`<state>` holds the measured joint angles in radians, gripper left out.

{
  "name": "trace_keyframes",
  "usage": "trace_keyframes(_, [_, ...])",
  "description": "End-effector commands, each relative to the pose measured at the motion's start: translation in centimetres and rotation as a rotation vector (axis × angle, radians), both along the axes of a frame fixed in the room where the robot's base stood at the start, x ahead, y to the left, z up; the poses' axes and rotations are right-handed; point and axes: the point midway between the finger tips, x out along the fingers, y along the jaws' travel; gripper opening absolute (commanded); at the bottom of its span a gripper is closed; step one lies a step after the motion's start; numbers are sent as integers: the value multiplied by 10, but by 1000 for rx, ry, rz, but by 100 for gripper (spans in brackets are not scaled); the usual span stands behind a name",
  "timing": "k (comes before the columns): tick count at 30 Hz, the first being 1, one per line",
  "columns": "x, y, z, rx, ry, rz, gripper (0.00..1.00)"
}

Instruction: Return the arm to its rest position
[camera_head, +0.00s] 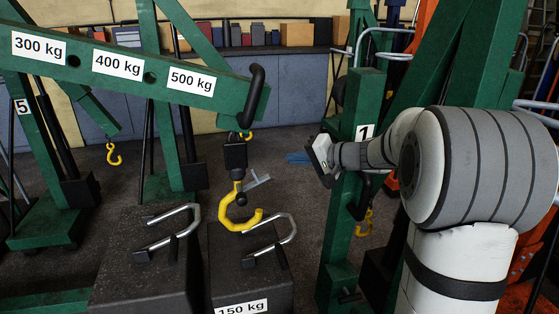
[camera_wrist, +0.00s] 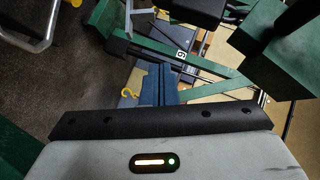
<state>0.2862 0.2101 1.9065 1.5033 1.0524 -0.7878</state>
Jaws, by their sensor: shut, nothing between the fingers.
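My arm reaches in from the right in the head view, with its wrist bent to the left. My gripper (camera_head: 290,157) is at its end, beside the green post marked 1, with blue fingers pointing left. In the wrist view the blue fingers of my gripper (camera_wrist: 160,72) lie close together, with nothing held. The gripper is apart from the yellow crane hook (camera_head: 240,218), which hangs to its left in the head view. Part of the hand is hidden by the white and dark wrist end.
A green crane boom (camera_head: 130,72) marked with weights spans the upper left. Dark weight blocks (camera_head: 250,275) with metal handles stand below the hook. The green post (camera_head: 352,190) is close to my wrist. Several other green cranes stand around. Cabinets (camera_head: 285,85) line the back.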

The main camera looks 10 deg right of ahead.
Motion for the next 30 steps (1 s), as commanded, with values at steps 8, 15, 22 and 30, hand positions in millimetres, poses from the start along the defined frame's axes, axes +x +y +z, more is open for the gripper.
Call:
trace_keyframes(8, [-23,-27,11,0,1,-2,0])
trace_keyframes(15, [-73,5,27,-123,120,86,0])
trace_keyframes(22, [-188,37,39,-472,347,210,0])
trace_keyframes(30, [-291,12,56,-914,444,230,0])
